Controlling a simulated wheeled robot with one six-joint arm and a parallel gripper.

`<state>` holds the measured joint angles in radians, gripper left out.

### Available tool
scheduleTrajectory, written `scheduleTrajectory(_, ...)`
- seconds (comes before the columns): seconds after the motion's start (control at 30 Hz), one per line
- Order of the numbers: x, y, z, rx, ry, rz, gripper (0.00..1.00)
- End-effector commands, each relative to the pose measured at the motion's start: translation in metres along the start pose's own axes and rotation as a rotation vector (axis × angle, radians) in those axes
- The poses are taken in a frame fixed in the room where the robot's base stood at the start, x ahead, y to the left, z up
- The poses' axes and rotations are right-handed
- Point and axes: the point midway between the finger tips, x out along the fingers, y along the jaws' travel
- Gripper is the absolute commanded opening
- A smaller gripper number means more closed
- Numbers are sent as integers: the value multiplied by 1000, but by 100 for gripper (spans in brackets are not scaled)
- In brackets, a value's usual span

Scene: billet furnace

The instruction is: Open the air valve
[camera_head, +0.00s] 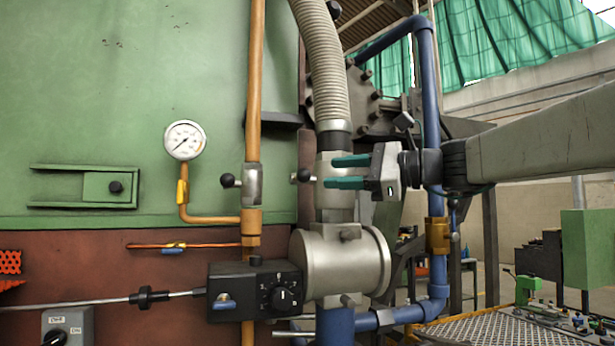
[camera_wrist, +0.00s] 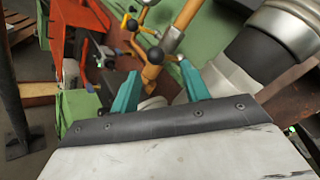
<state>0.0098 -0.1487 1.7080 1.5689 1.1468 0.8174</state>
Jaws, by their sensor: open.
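Two valves with black ball knobs show in the head view. One grey valve body (camera_head: 335,182) sits on the vertical pipe below the ribbed hose, its knob (camera_head: 303,175) sticking out to the left. The other valve (camera_head: 252,184) is on the orange pipe, its knob (camera_head: 228,180) also to the left. I cannot tell from labels which is the air valve. My gripper (camera_head: 348,171) is open, its teal fingers pointing left in front of the hose-pipe valve and partly hiding it. In the wrist view, a black ball (camera_wrist: 155,55) shows between the open fingertips (camera_wrist: 158,68); contact is not visible.
A pressure gauge (camera_head: 185,140) is on the green furnace wall (camera_head: 90,80). A round metal housing (camera_head: 343,262) and a black control box (camera_head: 255,290) lie below my gripper. A blue pipe (camera_head: 430,90) rises behind my arm. The ribbed hose (camera_head: 325,65) stands above.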

Motion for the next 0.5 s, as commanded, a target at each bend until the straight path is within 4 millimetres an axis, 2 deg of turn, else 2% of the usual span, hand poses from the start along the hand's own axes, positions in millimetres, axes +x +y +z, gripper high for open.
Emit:
scheduleTrajectory(0.1,25,5,4,0,-10,13,46)
scheduleTrajectory(0.3,60,7,5,-2,-12,16,46)
scheduleTrajectory(0.5,76,7,5,-3,-9,13,46)
